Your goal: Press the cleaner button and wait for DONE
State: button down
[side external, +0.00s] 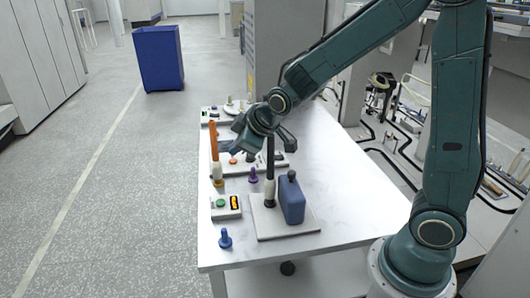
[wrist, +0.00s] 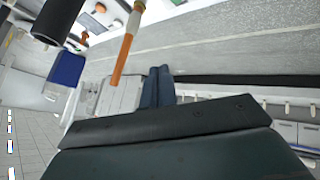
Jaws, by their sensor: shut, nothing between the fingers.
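My gripper (side external: 236,151) is shut and empty, above the left part of the table; its closed fingertips also show in the wrist view (wrist: 159,72). Below and beside it, a long light panel (side external: 262,158) carries an orange-red button (side external: 233,161) and is partly hidden by the gripper. A further box (side external: 214,114) sits at the table's far left. I cannot tell which one is the cleaner, and no DONE text is readable.
An orange-topped upright rod (side external: 214,140) stands close left of my gripper. A black post (side external: 270,170) and a blue block (side external: 291,202) stand on a plate (side external: 268,228). Purple (side external: 253,175) and blue (side external: 225,238) bobbins stand nearby. The table's right side (side external: 345,195) is clear.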

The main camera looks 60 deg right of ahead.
aim_at(224, 203)
jog(key=w+f+n+t, duration=0.1)
jog(key=w+f+n, duration=0.1)
jog(key=w+f, duration=0.4)
notch_tip(224, 203, down, 2)
jog(key=shift+w+a+f+n, duration=0.15)
jog(key=shift+w+f+n, duration=0.1)
jog(key=shift+w+n, duration=0.05)
jog(key=shift+f, duration=0.2)
jog(key=shift+f, duration=4.2)
jog(key=shift+f, duration=0.85)
jog(key=shift+r, duration=0.15)
dwell(0.3)
jog(key=shift+r, duration=0.65)
jog(key=shift+r, duration=0.1)
